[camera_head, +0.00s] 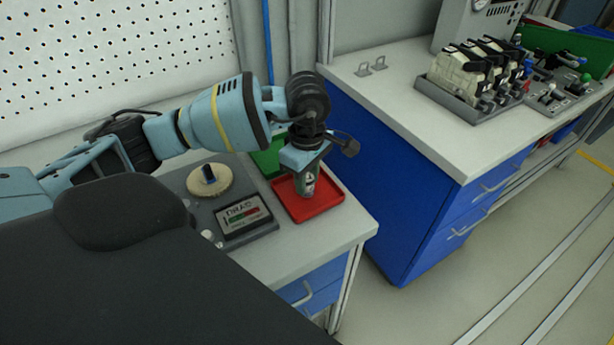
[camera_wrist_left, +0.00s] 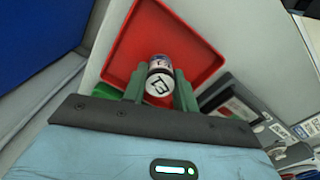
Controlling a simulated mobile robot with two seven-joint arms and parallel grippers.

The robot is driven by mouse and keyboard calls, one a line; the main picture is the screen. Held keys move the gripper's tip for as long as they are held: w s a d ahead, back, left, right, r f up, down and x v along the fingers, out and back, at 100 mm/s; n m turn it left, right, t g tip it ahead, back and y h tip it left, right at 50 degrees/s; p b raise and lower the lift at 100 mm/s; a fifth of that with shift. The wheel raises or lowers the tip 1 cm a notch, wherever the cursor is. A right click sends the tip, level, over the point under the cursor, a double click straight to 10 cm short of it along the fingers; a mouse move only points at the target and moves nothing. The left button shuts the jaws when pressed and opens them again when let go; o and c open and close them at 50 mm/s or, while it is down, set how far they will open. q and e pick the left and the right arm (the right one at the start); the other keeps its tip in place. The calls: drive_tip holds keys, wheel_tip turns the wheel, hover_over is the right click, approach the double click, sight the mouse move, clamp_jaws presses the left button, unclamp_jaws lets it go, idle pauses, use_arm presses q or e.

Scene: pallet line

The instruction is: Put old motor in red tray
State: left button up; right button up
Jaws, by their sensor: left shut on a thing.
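The red tray (camera_head: 327,199) lies on the light worktop near its right corner. My left gripper (camera_head: 307,178) points down over the tray, shut on the old motor (camera_head: 309,183), a small cylinder with a dark and light body. In the left wrist view the motor (camera_wrist_left: 160,82) sits upright between the green fingers of my left gripper (camera_wrist_left: 160,88), with the red tray (camera_wrist_left: 190,40) behind it. The motor is within the tray's outline; I cannot tell whether its lower end touches the tray floor. My right gripper does not show.
A grey device with a round disc (camera_head: 210,181) and a display panel (camera_head: 243,216) stand left of the tray. A green bin (camera_head: 268,160) is behind it. A blue cabinet (camera_head: 385,165) stands to the right, across a gap, bearing a grey rack of parts (camera_head: 470,100).

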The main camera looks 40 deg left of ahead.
use_arm(q)
drive_tip(key=shift+f, duration=0.15)
drive_tip(key=o, duration=1)
wheel_tip(320, 180, up, 12)
drive_tip(key=shift+r, duration=0.15)
